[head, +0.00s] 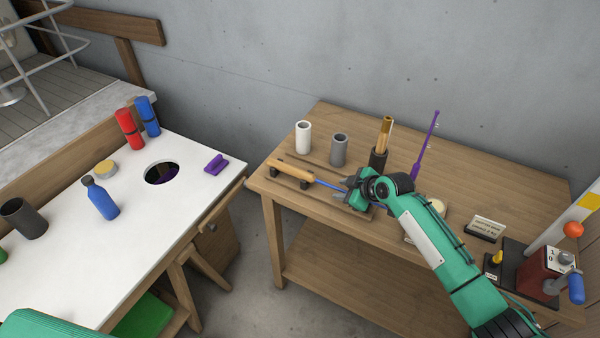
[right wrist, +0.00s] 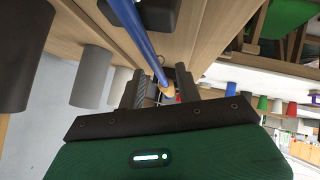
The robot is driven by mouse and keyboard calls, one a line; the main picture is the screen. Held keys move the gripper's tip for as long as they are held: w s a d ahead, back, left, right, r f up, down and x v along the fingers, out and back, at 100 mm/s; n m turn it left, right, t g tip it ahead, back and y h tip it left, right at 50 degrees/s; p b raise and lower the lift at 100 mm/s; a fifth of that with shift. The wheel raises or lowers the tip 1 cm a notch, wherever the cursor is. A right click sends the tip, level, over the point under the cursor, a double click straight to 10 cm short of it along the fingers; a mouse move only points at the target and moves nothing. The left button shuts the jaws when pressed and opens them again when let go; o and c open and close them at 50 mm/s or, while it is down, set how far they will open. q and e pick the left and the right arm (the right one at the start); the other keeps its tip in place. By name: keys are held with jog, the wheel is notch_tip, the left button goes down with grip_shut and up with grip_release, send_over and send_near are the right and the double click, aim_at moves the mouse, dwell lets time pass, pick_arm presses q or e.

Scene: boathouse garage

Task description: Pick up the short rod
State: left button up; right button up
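The short rod, with a tan handle (head: 291,170) and a thin blue shaft (head: 328,186), lies on a low wooden holder with dark supports on the wooden table. My right gripper (head: 347,188) is low over the table at the shaft end of the rod. In the right wrist view the blue shaft (right wrist: 148,55) runs between the two dark fingers (right wrist: 160,88), which stand apart with space around it. My left gripper is not in view.
Behind the rod stand a white cup (head: 303,137), a grey cup (head: 339,150), a dark holder with a golden-brown rod (head: 383,135) and a tall purple rod (head: 425,148). A red lever box (head: 538,272) is at right. The white worktop (head: 130,215) at left is separate.

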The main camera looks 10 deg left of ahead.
grip_shut()
jog(key=shift+r, duration=0.15)
